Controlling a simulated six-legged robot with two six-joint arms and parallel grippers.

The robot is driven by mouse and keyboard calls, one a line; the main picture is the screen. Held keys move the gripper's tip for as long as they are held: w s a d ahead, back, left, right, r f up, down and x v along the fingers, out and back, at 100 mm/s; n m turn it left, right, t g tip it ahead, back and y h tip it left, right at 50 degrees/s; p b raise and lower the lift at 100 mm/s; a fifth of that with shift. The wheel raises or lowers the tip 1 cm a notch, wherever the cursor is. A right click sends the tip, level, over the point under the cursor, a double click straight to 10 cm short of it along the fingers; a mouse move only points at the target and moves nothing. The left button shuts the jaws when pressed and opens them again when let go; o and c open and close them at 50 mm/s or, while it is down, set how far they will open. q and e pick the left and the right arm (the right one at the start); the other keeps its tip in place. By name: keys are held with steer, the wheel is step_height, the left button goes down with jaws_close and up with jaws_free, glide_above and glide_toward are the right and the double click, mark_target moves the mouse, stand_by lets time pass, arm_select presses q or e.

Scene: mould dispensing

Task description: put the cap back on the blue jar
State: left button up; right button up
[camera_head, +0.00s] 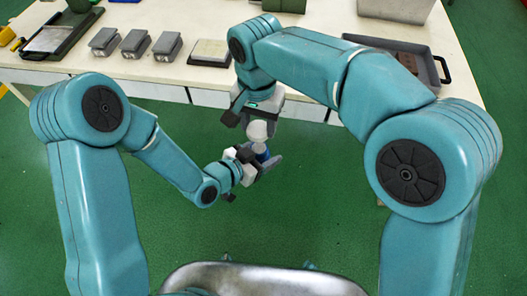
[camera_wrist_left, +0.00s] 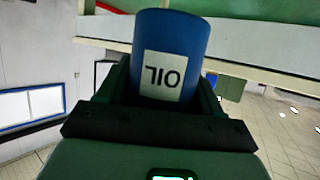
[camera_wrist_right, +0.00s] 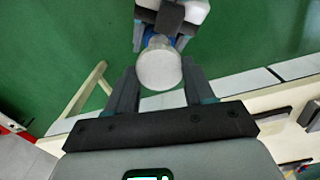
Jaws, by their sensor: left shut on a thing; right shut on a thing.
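The blue jar (camera_wrist_left: 168,38) stands between the fingers of my left gripper (camera_wrist_left: 162,95) in the left wrist view. Its white OIL label reads upside down there. In the head view only a little blue of the jar (camera_head: 263,156) shows at my left gripper (camera_head: 257,162). My right gripper (camera_wrist_right: 160,88) is shut on the round white cap (camera_wrist_right: 159,69). In the head view my right gripper (camera_head: 262,112) is above the left one, with the cap (camera_head: 258,130) between them. In the right wrist view the cap lies in front of the jar (camera_wrist_right: 150,40). I cannot tell whether they touch.
Both grippers are over the green floor (camera_head: 180,250), in front of the white table (camera_head: 165,75). On the table are several grey blocks (camera_head: 136,43), a flat pale-topped block (camera_head: 209,52), a dark tray at left (camera_head: 68,35) and a grey tray at right (camera_head: 425,65).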

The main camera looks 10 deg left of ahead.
mark_target(259, 148)
steer(key=shift+f, duration=2.05)
steer(key=shift+f, duration=0.1)
steer(key=shift+f, duration=0.85)
steer(key=shift+f, duration=0.75)
